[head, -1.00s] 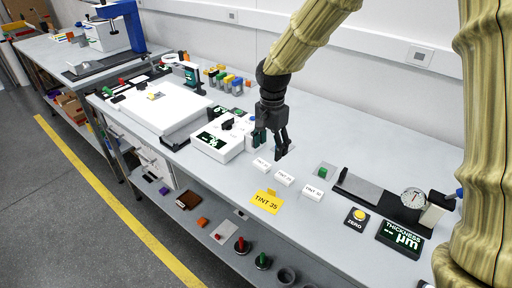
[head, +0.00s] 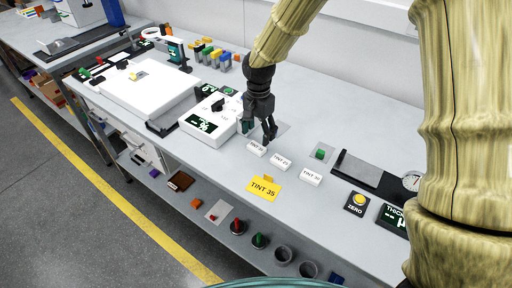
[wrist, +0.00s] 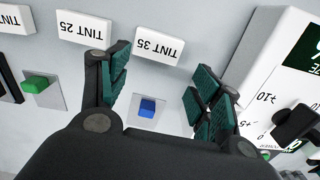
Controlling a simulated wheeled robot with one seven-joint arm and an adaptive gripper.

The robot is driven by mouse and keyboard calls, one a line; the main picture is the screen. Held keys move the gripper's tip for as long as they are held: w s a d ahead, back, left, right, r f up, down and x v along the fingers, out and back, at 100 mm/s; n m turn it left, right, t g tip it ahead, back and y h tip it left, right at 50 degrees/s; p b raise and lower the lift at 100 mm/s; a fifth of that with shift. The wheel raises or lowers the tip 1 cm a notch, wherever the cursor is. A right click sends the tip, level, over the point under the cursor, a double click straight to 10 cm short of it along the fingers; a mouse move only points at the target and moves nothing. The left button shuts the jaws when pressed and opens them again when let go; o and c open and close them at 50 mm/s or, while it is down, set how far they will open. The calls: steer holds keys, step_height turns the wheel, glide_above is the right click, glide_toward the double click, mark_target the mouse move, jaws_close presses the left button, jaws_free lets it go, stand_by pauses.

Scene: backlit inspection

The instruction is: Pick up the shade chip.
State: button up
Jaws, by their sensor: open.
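The task's shade chip appears to be the blue block on a pale square plate (wrist: 148,108) in the wrist view. It lies on the bench beside the white TINT 35 label (wrist: 157,47). My gripper (wrist: 160,78) is open, with one finger on each side of the blue block in that picture and nothing held. In the head view my gripper (head: 260,138) points down behind the leftmost white label (head: 257,149), and its fingers hide the blue block. A yellow sign (head: 264,188) at the front reads TINT 35.
A green block on a plate (head: 320,154) sits behind the right label (head: 311,178). The TINT 25 label (head: 281,162) stands between. A white instrument box (head: 207,124) is close left of my gripper. A yellow ZERO button (head: 360,199) and dark gauge stand (head: 365,175) are to the right.

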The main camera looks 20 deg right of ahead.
mark_target(260, 144)
steer(key=shift+s+d+f+p, duration=0.1)
steer(key=shift+s+f+p, duration=0.25)
steer(key=shift+f, duration=0.3)
steer(key=shift+s+f+p, duration=0.15)
steer(key=shift+s+f, duration=0.25)
steer(key=shift+f, duration=0.25)
steer(key=shift+w+f, duration=0.45)
steer(key=shift+f, duration=0.35)
steer(key=shift+s+r, duration=0.2)
steer(key=shift+s, duration=0.05)
steer(key=shift+c, duration=0.3)
steer(key=c, duration=0.6)
